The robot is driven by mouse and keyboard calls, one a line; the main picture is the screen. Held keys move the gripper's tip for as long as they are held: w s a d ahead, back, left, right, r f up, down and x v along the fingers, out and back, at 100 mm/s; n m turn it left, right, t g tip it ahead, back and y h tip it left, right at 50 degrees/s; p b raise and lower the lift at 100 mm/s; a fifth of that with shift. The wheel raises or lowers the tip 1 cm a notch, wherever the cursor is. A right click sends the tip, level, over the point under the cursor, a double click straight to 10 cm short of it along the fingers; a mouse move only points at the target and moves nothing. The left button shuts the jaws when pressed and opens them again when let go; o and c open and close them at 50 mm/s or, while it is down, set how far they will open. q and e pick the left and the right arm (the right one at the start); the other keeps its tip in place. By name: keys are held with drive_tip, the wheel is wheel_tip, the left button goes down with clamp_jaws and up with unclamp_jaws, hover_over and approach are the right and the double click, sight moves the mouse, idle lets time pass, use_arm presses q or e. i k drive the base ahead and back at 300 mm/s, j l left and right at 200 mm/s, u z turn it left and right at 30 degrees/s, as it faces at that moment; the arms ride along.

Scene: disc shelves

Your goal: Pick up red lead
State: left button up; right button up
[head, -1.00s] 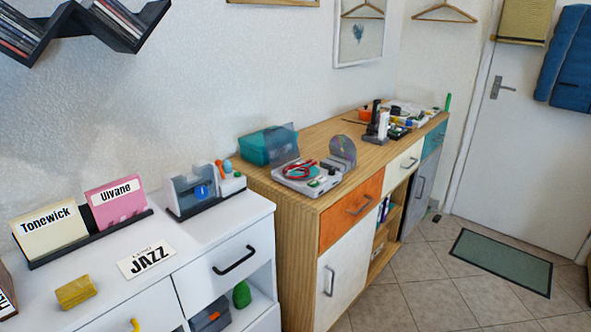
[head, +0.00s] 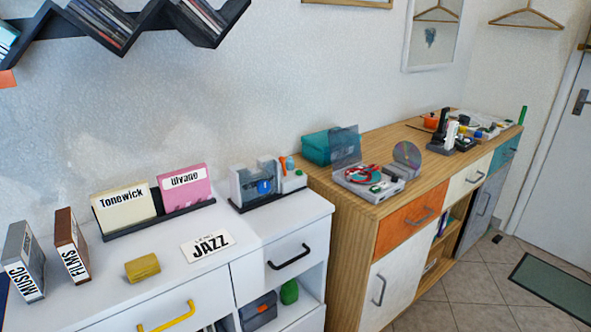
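A red lead (head: 363,174) lies coiled on top of a light grey disc player (head: 369,186) in the head view. The player stands at the near end of the wooden sideboard, right of the middle of the picture, with its clear lid raised. A shiny disc (head: 407,154) stands upright at the player's right side. Neither of my grippers shows in the head view.
A teal box (head: 318,147) stands behind the player. A white cabinet (head: 225,218) at left carries card holders, a yellow block (head: 142,268) and a JAZZ card (head: 208,245). A black zigzag shelf (head: 150,17) hangs above. Tiled floor (head: 455,285) lies open at right.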

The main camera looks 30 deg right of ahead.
sight(348, 179)
drive_tip(key=l+u, duration=0.2)
drive_tip(key=u, duration=0.15)
drive_tip(key=l+u, duration=0.25)
drive_tip(key=u, duration=0.15)
drive_tip(key=l+u, duration=0.2)
drive_tip(key=u, duration=0.15)
drive_tip(key=k+l+u, duration=0.15)
drive_tip(key=l+u, duration=0.25)
drive_tip(key=k+l+u, duration=0.2)
drive_tip(key=l+u, duration=0.15)
drive_tip(key=k+l+u, duration=0.6)
drive_tip(key=k+l, duration=0.75)
